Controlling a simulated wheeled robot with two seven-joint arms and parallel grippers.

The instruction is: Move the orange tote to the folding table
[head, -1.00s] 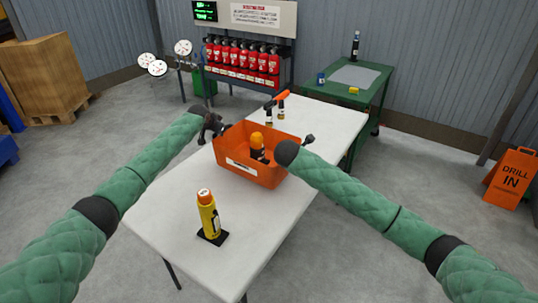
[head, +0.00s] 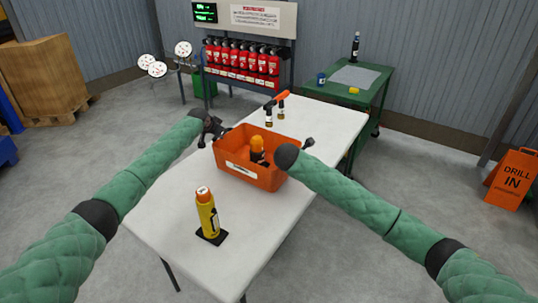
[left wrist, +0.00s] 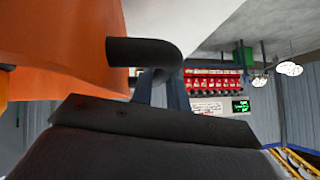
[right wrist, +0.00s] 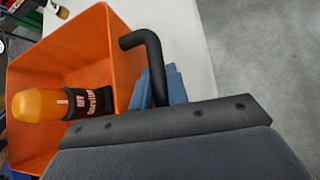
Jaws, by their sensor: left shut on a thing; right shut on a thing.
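The orange tote (head: 262,179) is upright over the middle of the white folding table (head: 160,210). I cannot tell whether its base touches the top. An orange-capped black bottle (head: 257,150) stands inside; in the right wrist view the bottle (right wrist: 60,104) shows its label. My left gripper (head: 215,130) is shut on the tote's black left handle (left wrist: 145,51). My right gripper (right wrist: 165,88), mostly hidden behind its own arm in the head view, is shut on the black right handle (right wrist: 150,60).
A yellow bottle (head: 207,214) stands on a black pad at the near table end. A green bench (head: 367,88) is beyond. An orange drill sign (head: 511,180) stands right. The near right tabletop is clear.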

